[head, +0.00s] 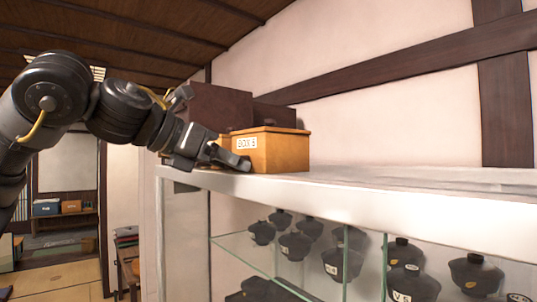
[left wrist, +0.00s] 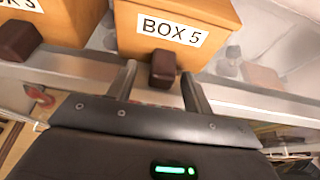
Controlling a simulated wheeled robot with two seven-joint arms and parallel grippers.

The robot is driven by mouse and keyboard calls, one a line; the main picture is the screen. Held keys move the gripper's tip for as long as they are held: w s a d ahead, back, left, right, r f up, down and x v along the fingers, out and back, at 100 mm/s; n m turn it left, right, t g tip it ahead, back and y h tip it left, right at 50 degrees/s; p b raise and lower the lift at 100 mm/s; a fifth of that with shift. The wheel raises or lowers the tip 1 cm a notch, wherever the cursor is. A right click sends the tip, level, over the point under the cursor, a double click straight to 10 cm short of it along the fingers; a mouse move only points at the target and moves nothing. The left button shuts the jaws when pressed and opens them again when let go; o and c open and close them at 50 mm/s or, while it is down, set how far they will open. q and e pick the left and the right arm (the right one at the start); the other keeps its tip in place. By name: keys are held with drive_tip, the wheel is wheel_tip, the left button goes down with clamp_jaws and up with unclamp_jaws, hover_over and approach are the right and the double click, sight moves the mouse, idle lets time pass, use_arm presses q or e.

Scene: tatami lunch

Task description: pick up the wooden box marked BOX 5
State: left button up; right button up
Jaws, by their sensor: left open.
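The wooden box marked BOX 5 (head: 275,151) sits on top of the white-framed glass cabinet (head: 350,195), near its left end. It is orange-brown with a white label. In the left wrist view, BOX 5 (left wrist: 178,28) fills the top middle, with a dark brown knob (left wrist: 163,70) on its front. My left gripper (head: 228,160) is at the box's front side. In the left wrist view, the open fingers (left wrist: 160,85) are on either side of the knob's lower part; whether they touch it is unclear. My right gripper is out of view.
Another wooden box (left wrist: 60,18) with a partly cut-off label and its own knob is close on the left. Dark brown boxes (head: 220,108) stand behind BOX 5. The cabinet top to the right is clear. Several dark lidded bowls (head: 342,262) stand behind the glass below.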

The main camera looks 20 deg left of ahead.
use_arm(q)
drive_tip(key=shift+s, duration=0.25)
drive_tip(key=shift+c, duration=1.5)
drive_tip(key=shift+w, duration=0.1)
clamp_jaws()
drive_tip(key=shift+r, duration=0.1)
